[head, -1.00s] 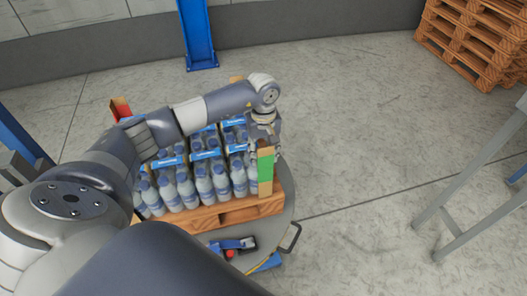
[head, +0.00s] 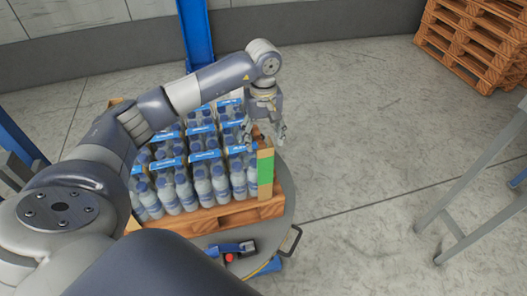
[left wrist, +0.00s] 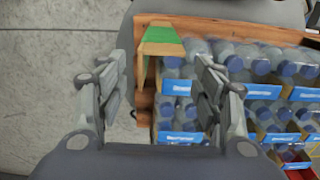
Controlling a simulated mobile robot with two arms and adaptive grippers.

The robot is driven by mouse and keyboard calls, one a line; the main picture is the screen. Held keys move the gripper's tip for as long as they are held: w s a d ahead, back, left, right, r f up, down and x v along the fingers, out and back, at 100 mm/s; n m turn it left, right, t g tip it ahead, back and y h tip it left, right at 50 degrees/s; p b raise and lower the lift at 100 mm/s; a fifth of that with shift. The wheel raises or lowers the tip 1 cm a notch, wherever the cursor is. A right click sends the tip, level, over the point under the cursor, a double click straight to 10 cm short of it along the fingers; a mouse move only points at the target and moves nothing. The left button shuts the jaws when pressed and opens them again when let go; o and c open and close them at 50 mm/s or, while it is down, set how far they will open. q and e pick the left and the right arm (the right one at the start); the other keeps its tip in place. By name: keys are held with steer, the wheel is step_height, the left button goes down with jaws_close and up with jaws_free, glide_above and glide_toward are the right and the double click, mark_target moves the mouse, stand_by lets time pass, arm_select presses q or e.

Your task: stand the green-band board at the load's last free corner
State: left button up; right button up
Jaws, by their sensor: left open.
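The green-band board (head: 265,170) stands upright on the pallet at the load's front right corner, close beside the bottles. It also shows in the left wrist view (left wrist: 162,40), seen from above beyond my fingers. My left gripper (head: 264,134) is open and empty, just above the board's top. In the left wrist view its two fingers (left wrist: 158,66) are spread well apart. The load of bottle packs (head: 205,165) with blue labels stands on the wooden pallet (head: 225,215). My right gripper is not in view.
The pallet rests on a round grey platform (head: 287,222) with a handle (head: 291,240). A blue post (head: 195,35) stands behind. A grey metal frame (head: 470,190) and stacked pallets (head: 475,42) are right. Floor between is clear.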

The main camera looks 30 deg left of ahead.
arm_select(q)
step_height(320, 180, up, 5)
steer(key=shift+f+b, duration=0.1)
steer(key=shift+b, duration=0.25)
stand_by(0.4)
